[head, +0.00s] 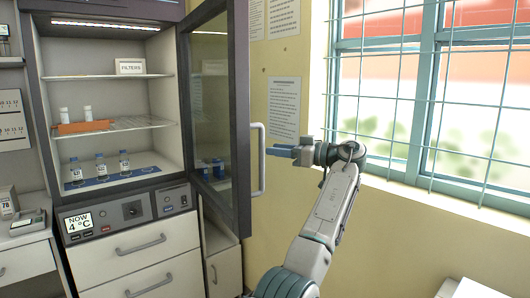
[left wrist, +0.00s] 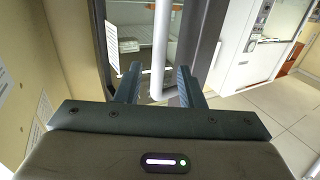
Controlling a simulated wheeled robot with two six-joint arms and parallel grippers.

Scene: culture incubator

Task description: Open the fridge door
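The fridge door (head: 214,100) is a dark-framed glass door. It stands swung wide open to the right of the cabinet (head: 105,30), with the lit shelves in plain view. Its pale vertical handle (head: 259,175) faces the window side. My left gripper (head: 270,151) is just right of the handle, fingers pointing left at it. In the left wrist view the fingers of my left gripper (left wrist: 158,70) are apart, and the handle (left wrist: 161,35) shows in the gap between them. I cannot tell whether they touch it. My right gripper is in neither view.
Inside are an orange rack (head: 82,127) with small bottles, several blue-labelled bottles on the lower shelf, and a FILTERS sign (head: 130,66). Drawers (head: 140,243) lie below. A yellow wall and barred window (head: 420,90) bound the right side.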

